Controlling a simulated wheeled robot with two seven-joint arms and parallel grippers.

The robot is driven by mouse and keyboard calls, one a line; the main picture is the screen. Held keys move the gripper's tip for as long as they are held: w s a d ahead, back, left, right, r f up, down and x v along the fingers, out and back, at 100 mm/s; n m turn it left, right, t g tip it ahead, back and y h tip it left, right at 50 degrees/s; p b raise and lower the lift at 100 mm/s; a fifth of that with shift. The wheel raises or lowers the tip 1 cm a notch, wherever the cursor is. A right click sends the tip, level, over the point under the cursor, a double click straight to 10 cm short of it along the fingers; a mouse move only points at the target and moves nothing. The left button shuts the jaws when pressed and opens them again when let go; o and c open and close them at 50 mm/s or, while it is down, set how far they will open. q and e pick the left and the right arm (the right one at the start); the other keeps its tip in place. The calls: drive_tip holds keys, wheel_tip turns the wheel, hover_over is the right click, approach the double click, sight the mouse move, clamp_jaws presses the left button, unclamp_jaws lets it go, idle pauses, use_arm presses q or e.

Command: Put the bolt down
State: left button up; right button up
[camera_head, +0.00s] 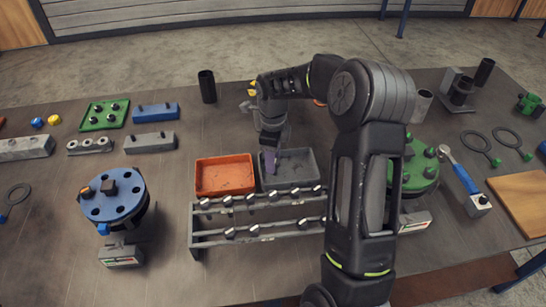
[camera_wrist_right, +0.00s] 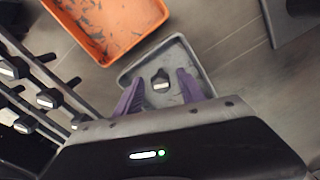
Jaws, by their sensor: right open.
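My right gripper (camera_head: 270,158) is over the left part of the grey tray (camera_head: 300,168) in the head view. In the right wrist view its two purple fingers (camera_wrist_right: 158,88) are spread apart. A dark bolt with a pale end (camera_wrist_right: 161,82) shows between the fingers, over the floor of the grey tray (camera_wrist_right: 197,62). Gaps show on both sides of the bolt, so the fingers look clear of it. I cannot tell exactly how high the fingers are above it. The bolt is hidden in the head view. My left gripper is not in view.
An orange tray (camera_head: 225,175) sits left of the grey tray. A rack (camera_head: 255,237) with several bolts stands in front of both. A blue flange (camera_head: 113,199) is on the left; a green flange (camera_head: 418,170) is partly behind my right arm. Bare table lies behind the orange tray.

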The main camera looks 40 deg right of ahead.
drive_tip(key=shift+r, duration=0.1)
drive_tip(key=shift+r+p, duration=0.25)
drive_tip(key=shift+p, duration=0.05)
wheel_tip(320, 180, up, 6)
drive_tip(key=p, duration=0.3)
drive_tip(key=shift+p, duration=0.4)
wheel_tip(320, 180, up, 6)
drive_tip(key=shift+f+p, duration=0.15)
drive_tip(key=shift+p, duration=0.15)
